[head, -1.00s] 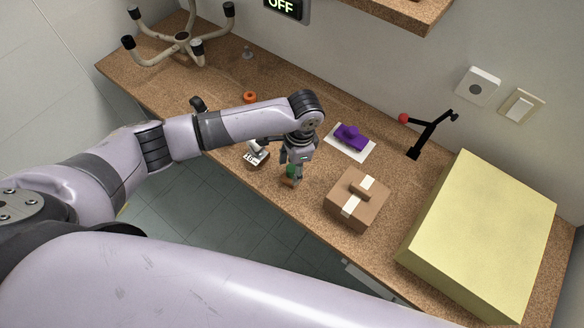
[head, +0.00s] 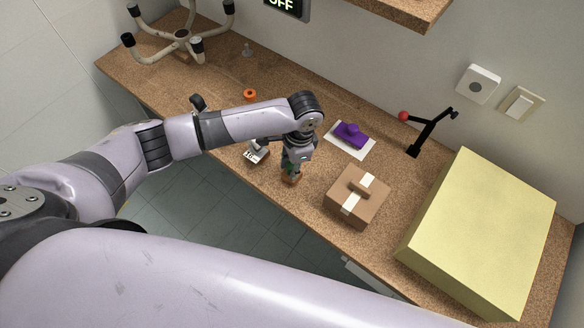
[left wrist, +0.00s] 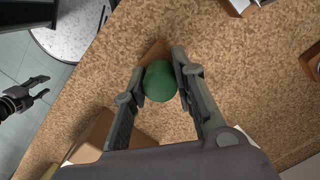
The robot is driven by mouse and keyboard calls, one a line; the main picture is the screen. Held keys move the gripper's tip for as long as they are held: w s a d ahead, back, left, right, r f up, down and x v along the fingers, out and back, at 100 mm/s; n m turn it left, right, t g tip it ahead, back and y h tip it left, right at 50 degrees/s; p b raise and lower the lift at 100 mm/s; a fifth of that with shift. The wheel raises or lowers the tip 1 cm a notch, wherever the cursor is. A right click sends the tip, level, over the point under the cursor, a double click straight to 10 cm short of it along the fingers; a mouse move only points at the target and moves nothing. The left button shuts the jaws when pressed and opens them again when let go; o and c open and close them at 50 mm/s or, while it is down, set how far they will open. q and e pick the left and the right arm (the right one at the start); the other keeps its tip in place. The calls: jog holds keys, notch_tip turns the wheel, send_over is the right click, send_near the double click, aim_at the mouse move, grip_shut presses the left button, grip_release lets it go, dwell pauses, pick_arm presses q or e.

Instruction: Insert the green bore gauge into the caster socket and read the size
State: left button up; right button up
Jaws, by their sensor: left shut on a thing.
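The green bore gauge (head: 288,168) is near the front edge of the bench, at a small brown block (head: 291,180). In the left wrist view its rounded green top (left wrist: 160,81) sits between the two fingers of my left gripper (left wrist: 160,84), which is shut on it. A corner of the brown block (left wrist: 152,53) shows behind it. The upturned chair base (head: 182,36) with dark-tipped legs stands at the far left of the bench. I cannot make out its socket. My right gripper (left wrist: 40,90) shows at the left edge of the left wrist view, fingers apart and empty.
A taped cardboard box (head: 345,208) stands close right of the gauge, and a big yellow box (head: 478,235) beyond. A small block with a white marked face (head: 257,154), a purple object (head: 351,135) and an orange ring (head: 249,94) lie around. The bench's left part is fairly clear.

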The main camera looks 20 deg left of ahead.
pick_arm(q)
jog(key=shift+r, duration=0.1)
grip_shut()
notch_tip(320, 180, up, 20)
jog(key=b, duration=0.1)
jog(key=shift+b, duration=0.3)
jog(key=o, duration=0.5)
grip_release()
grip_shut()
